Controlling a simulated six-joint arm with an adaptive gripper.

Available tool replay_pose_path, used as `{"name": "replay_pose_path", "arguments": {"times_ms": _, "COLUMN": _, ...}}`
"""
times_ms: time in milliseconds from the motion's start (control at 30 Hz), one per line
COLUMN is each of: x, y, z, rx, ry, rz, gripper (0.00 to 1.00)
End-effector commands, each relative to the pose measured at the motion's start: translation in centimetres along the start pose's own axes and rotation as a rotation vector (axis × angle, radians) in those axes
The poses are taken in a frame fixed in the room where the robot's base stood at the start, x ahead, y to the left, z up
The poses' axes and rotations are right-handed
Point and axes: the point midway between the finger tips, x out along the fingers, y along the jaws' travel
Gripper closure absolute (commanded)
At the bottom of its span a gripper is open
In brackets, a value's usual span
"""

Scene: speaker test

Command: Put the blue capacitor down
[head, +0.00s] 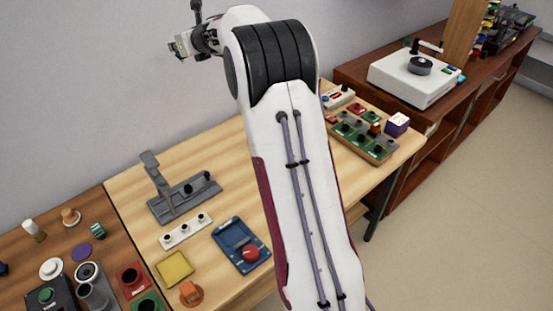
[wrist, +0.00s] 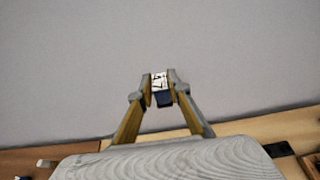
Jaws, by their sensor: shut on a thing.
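My gripper (wrist: 160,84) is shut on a small block in the wrist view. The block has a white face with dark marks, like "47", and a dark blue lower part; I take it for the blue capacitor (wrist: 163,99). Behind it is only the plain grey wall. In the head view my gripper (head: 178,46) is at the top left, raised high above the wooden table (head: 130,190) and against the wall. What it holds is too small to make out clearly there.
Green boards (head: 360,140) and a purple box (head: 397,124) are at right. My arm hides the table's middle.

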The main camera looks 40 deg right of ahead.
Motion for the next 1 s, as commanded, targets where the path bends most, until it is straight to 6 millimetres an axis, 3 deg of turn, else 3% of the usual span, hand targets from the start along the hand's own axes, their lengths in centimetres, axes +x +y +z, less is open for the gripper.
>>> {"name": "replay_pose_path", "arguments": {"times_ms": 33, "x": -0.1, "y": -0.7, "z": -0.3, "rx": 0.005, "ry": 0.001, "rz": -0.009, "gripper": 1.0}}
{"name": "replay_pose_path", "arguments": {"times_ms": 567, "x": 1.9, "y": -0.3, "z": -4.8, "rx": 0.004, "ry": 0.002, "rz": -0.004, "gripper": 1.0}}
{"name": "replay_pose_path", "arguments": {"times_ms": 1000, "x": 4.3, "y": -0.3, "z": -10.7, "rx": 0.004, "ry": 0.003, "rz": -0.004, "gripper": 1.0}}
